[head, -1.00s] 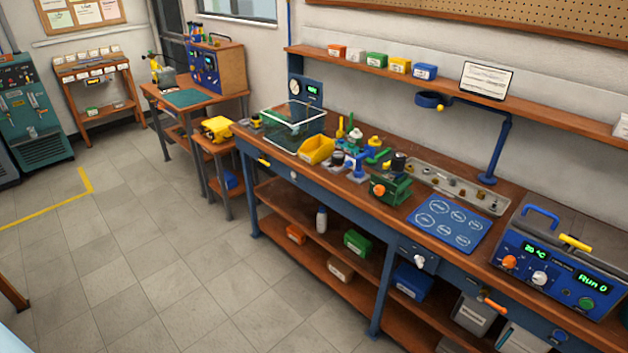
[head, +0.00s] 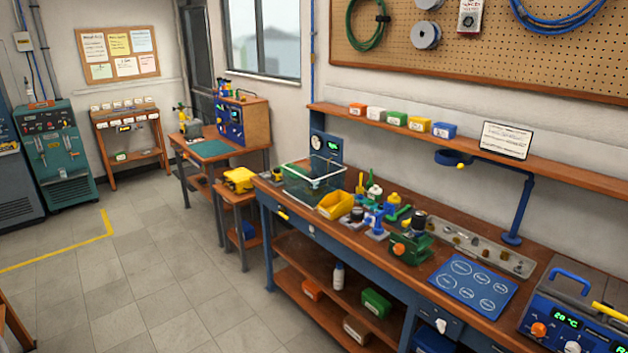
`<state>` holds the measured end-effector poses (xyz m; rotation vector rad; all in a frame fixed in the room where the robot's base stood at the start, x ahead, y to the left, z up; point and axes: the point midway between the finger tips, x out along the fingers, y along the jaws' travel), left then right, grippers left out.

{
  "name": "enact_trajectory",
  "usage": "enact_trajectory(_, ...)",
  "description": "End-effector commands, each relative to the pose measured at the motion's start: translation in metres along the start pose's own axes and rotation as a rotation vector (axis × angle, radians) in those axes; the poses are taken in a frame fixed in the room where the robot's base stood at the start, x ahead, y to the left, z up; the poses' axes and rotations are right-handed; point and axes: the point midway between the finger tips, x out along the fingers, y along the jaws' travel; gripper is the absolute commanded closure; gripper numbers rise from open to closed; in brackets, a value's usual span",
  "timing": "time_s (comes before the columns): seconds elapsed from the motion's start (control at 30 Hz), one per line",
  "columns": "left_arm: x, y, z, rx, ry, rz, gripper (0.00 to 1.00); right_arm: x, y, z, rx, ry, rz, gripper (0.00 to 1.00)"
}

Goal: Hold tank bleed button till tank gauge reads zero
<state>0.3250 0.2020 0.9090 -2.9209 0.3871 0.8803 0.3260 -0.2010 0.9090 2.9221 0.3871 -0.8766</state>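Neither of my grippers shows in the head view. I cannot pick out a tank bleed button for certain at this distance. A blue upright panel (head: 326,148) with a round white dial and a small green display stands at the far end of the long bench, behind a clear box (head: 313,180). A blue wooden-sided cabinet (head: 243,121) with dials stands on the small table farther left. I cannot tell which dial is the tank gauge, and no reading is legible.
The long workbench (head: 405,267) runs along the right wall and holds a yellow bin (head: 335,205), a green vise (head: 410,247), a blue mat (head: 472,286) and a blue bath unit (head: 575,320). A teal machine (head: 57,153) stands far left. The tiled floor (head: 150,285) is open.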

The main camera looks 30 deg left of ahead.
Motion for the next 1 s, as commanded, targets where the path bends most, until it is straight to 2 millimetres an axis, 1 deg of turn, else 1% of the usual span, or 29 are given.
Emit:
enact_trajectory(0.3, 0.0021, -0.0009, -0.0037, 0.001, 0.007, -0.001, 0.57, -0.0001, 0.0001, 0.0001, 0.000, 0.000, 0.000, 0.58)
enact_trajectory(0.33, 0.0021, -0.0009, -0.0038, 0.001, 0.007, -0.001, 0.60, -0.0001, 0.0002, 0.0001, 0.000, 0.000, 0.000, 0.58)
enact_trajectory(0.37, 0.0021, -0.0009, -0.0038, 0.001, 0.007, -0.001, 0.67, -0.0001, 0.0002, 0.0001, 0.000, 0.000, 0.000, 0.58)
enact_trajectory(0.4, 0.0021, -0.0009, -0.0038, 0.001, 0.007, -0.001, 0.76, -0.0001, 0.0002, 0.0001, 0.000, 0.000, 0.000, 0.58)
enact_trajectory(0.47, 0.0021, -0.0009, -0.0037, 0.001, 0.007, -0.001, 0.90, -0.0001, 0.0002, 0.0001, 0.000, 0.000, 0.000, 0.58)
enact_trajectory(0.5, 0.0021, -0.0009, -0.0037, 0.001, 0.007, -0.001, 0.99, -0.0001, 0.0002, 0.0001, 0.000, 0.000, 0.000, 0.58)
enact_trajectory(0.53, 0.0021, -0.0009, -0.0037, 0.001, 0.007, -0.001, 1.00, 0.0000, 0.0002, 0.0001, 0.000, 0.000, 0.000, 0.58)
enact_trajectory(1.0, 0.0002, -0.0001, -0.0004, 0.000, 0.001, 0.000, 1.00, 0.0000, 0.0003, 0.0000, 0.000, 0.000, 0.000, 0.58)
